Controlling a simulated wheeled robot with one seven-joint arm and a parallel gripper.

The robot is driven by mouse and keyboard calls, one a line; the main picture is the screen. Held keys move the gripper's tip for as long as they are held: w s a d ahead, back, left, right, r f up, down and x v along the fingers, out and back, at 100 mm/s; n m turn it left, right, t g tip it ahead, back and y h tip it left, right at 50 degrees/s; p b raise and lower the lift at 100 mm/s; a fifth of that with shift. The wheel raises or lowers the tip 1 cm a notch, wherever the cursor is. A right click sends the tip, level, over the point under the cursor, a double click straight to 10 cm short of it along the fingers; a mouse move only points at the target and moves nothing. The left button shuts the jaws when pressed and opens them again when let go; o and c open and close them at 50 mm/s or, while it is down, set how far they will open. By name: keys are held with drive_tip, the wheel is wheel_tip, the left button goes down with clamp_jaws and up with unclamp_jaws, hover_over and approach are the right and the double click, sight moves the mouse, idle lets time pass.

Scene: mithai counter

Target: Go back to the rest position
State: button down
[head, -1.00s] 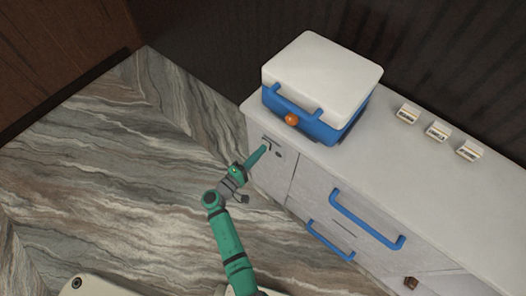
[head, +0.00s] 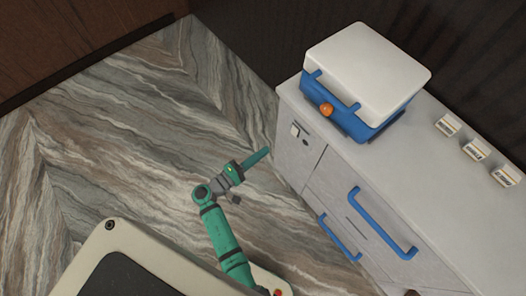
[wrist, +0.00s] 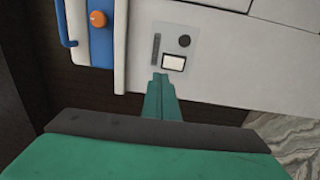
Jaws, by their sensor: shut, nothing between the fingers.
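My gripper (head: 268,151) is shut and empty, held in the air off the left end of the counter's front. In the wrist view its fingers (wrist: 161,80) are together and point toward a pale rocker switch (wrist: 173,62) on the cabinet front. The switch also shows in the head view (head: 295,130), apart from the fingertips. A dark round knob or button (wrist: 184,41) sits near it.
A white-lidded blue box (head: 368,65) with an orange knob (head: 326,109) stands on the white counter (head: 410,150). Several small label cards (head: 475,148) stand behind. Blue handles (head: 382,222) stick out from the cabinet front. The marble floor (head: 130,130) to the left is clear.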

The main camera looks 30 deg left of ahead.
drive_tip(key=shift+s+a, duration=0.15)
drive_tip(key=shift+f, duration=0.1)
drive_tip(key=s+d+f+g+y, duration=0.3)
drive_tip(key=s+d+f+g, duration=0.15)
drive_tip(key=d+f, duration=0.65)
drive_tip(key=s+d+f+m+g+y, duration=0.1)
drive_tip(key=s+d+m+g+y, duration=0.2)
drive_tip(key=s, duration=0.7)
drive_tip(key=s+d+r+m+t, duration=0.2)
drive_tip(key=s+r+m, duration=0.1)
drive_tip(key=r, duration=0.5)
drive_tip(key=s+d+r+m+t+y, duration=0.1)
drive_tip(key=s+d+r+m+t, duration=0.1)
drive_tip(key=r, duration=0.7)
drive_tip(key=s+d+r+m+t, duration=0.2)
drive_tip(key=s+r+m, duration=0.3)
drive_tip(key=r, duration=0.4)
drive_tip(key=shift+d+y, duration=0.15)
drive_tip(key=shift+y, duration=0.15)
